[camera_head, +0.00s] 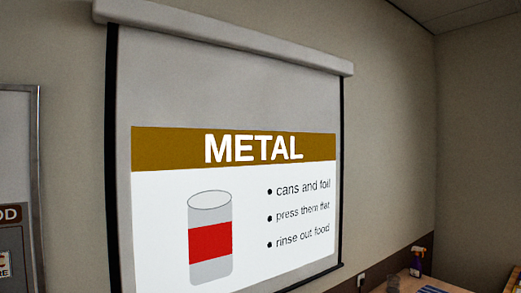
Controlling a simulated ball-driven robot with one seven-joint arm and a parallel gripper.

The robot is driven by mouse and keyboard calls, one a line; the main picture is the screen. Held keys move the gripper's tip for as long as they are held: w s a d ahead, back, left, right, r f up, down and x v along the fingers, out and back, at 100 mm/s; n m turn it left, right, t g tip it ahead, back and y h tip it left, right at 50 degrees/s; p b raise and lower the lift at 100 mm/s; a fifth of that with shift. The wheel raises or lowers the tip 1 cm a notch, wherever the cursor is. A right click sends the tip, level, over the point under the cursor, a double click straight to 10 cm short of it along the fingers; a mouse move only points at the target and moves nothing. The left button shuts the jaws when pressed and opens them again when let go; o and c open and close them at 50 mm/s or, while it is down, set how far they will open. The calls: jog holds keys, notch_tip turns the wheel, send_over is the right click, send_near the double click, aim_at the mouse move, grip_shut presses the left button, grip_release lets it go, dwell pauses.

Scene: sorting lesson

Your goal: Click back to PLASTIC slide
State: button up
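The projection screen (225,85) hangs on the wall and fills the middle of the view. It shows a slide headed METAL (253,148) on a brown band. Below are a drawing of a grey can with a red label (210,242) and the lines "cans and foil", "press them flat" and "rinse out food". No PLASTIC slide shows. No clicker or remote can be made out. My gripper is not in the picture.
A whiteboard or panel (15,130) with small signs is cut off at the left edge. At the lower right stands a wooden table (440,287) with a spray bottle (417,262) on it.

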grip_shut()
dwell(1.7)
